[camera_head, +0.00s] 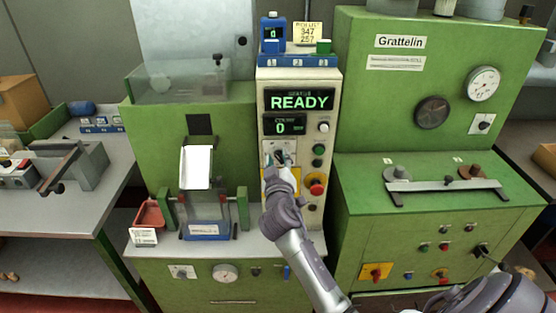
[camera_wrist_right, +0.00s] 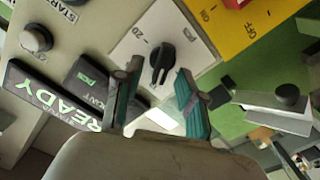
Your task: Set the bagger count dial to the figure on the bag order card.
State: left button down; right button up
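The count dial is a black pointer knob (camera_wrist_right: 162,62) on a white plate (camera_wrist_right: 140,38) with a "20" mark in the right wrist view. In the head view the plate (camera_head: 268,147) is mostly covered by my right gripper (camera_head: 279,158). In the wrist view the right gripper (camera_wrist_right: 157,85) is open, its teal-padded fingers on either side of the knob; contact cannot be told. The count display (camera_head: 284,125) reads 0, below a READY screen (camera_head: 299,101). A white card (camera_head: 143,237) stands by the red tray; its print is too small to read. My left gripper is not in view.
A yellow pick-list note (camera_head: 307,33) reads 347 and 257. A red button (camera_head: 316,187) and green buttons line the panel's right side. A yellow on/off switch plate (camera_wrist_right: 235,25) lies beside the dial. A red tray (camera_head: 150,213) sits left of the bagger.

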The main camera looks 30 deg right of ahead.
jog(key=shift+s, duration=0.1)
jog(key=v, duration=1.2)
jog(key=w+a+f+n+g+y, duration=0.1)
jog(key=a+f+n+y, duration=0.15)
jog(key=f, duration=0.85)
jog(key=a+f+n+g+y, duration=0.1)
jog(key=a+f+g+y, duration=0.2)
jog(key=f, duration=0.8)
jog(key=s+a+f+g+y, duration=0.15)
jog(key=s+f, duration=0.25)
jog(key=f, duration=0.5)
jog(key=s+a+f+g+y, duration=0.1)
jog(key=s+a+f, duration=0.25)
jog(key=f, duration=0.55)
jog(key=s+f+g+y, duration=0.1)
jog(key=s+f+g, duration=0.3)
jog(key=s+f, duration=0.95)
jog(key=s+d+f+g, duration=0.1)
jog(key=s+f, duration=0.3)
jog(key=s, duration=0.7)
jog(key=s+d+f+g, duration=0.2)
jog(key=s+f+g, duration=0.1)
jog(key=s, duration=0.8)
jog(key=shift+d+f+m, duration=0.35)
jog(key=shift+f+m, duration=0.1)
